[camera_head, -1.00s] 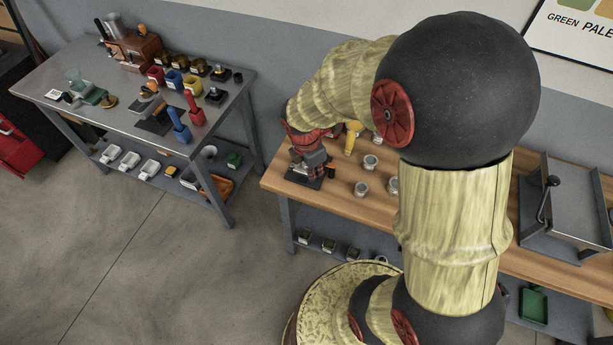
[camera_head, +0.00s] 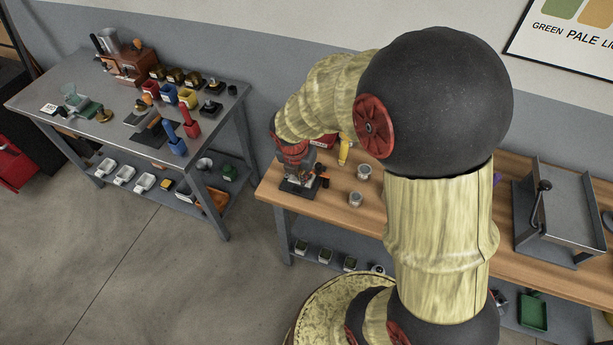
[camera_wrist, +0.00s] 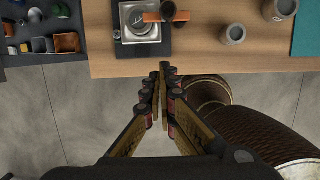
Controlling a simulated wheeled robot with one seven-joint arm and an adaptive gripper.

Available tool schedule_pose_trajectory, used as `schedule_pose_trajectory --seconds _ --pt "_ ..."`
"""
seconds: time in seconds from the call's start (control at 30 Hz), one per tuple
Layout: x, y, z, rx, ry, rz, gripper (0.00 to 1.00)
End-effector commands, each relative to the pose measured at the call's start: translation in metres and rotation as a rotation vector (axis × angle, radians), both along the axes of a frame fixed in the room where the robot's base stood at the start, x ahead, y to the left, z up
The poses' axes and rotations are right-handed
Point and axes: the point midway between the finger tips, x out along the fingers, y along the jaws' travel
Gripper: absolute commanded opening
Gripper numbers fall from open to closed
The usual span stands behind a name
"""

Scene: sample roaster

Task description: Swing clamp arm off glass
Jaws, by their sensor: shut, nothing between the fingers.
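In the wrist view a square metal fixture (camera_wrist: 140,30) on a dark base plate (camera_wrist: 132,50) sits near the front edge of the wooden bench. An orange bar (camera_wrist: 180,16), which looks like the clamp arm, reaches across its upper right part. A dark round knob or post (camera_wrist: 168,7) is beside the bar. I cannot make out the glass clearly. In the head view the fixture (camera_head: 299,187) stands at the bench's left end, below my wrist.
Metal cups (camera_wrist: 232,33) stand right of the fixture, with a teal mat (camera_wrist: 307,32) beyond. A dark table (camera_wrist: 40,52) with colored containers is at the left. In the head view a metal tray with a handle (camera_head: 560,215) sits on the bench's right.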

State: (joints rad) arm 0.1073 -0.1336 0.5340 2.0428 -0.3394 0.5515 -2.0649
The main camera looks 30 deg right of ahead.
Motion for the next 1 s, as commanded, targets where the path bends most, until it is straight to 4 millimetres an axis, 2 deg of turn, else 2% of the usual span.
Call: schedule_pose_trajectory --seconds 0.53,0.73,1.0 --pt "0.014 -0.019 -0.099 0.001 0.002 0.000 0.00" --pt "0.032 -0.042 -0.093 0.001 0.000 -0.004 0.00" --pt "0.038 -0.049 -0.091 0.002 0.000 -0.001 0.00"
